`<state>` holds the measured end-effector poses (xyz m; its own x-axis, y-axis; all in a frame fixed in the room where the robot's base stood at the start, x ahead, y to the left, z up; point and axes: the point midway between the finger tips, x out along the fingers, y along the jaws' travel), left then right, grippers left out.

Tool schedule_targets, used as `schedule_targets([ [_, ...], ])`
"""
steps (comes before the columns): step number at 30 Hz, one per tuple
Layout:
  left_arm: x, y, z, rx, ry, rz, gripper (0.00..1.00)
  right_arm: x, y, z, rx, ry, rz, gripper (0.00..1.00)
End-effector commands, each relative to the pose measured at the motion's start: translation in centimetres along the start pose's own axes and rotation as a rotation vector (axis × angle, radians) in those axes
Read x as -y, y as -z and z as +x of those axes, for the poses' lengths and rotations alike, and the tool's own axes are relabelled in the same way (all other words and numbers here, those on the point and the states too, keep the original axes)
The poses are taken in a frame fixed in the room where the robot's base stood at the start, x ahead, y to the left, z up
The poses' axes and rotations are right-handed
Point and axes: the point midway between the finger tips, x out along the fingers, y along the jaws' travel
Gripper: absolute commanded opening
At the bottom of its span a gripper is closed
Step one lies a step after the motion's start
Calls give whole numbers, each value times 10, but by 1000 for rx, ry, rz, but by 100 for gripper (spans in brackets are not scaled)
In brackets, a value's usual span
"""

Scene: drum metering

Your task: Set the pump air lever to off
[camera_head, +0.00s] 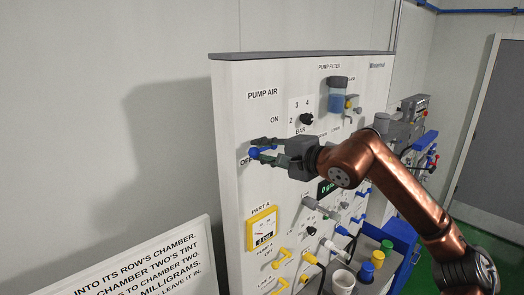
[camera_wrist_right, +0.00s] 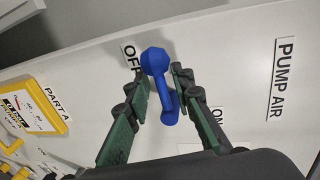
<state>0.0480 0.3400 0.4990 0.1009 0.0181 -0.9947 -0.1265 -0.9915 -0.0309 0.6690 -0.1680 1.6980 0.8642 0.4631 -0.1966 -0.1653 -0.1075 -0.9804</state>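The blue pump air lever (camera_head: 254,153) is on the white panel below the PUMP AIR label, partly hidden by my right gripper (camera_head: 262,153) in the head view. In the right wrist view the lever (camera_wrist_right: 162,82) lies between the two fingers of my right gripper (camera_wrist_right: 160,85). The fingers stand apart, with a gap visible beside the lever. Its larger blue end shows beside the OFF label (camera_wrist_right: 130,55), and the ON label (camera_wrist_right: 217,114) is on the other side. I cannot tell whether a finger touches it. My left gripper is not in view.
A black knob (camera_head: 306,119) with a numbered scale is just above my right gripper. A blue filter bowl (camera_head: 338,100) is higher on the panel. A yellow-framed gauge (camera_head: 262,228) is below. A sign board (camera_head: 150,262) stands at lower left.

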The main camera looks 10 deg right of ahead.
Motion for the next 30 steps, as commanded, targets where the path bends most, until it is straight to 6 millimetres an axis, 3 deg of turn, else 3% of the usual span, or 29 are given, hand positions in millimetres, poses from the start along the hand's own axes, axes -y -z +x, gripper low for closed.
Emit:
schedule_targets([
  [11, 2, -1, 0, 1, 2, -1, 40, 1, 0, -6, 0, 2, 1, 25],
  [14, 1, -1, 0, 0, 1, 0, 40, 1, 1, -18, -2, 2, 0, 25],
  [24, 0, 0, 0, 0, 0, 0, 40, 0, 2, -87, -3, 0, 0, 25],
  [30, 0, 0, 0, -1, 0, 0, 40, -1, 1, -113, -1, 0, 2, 25],
])
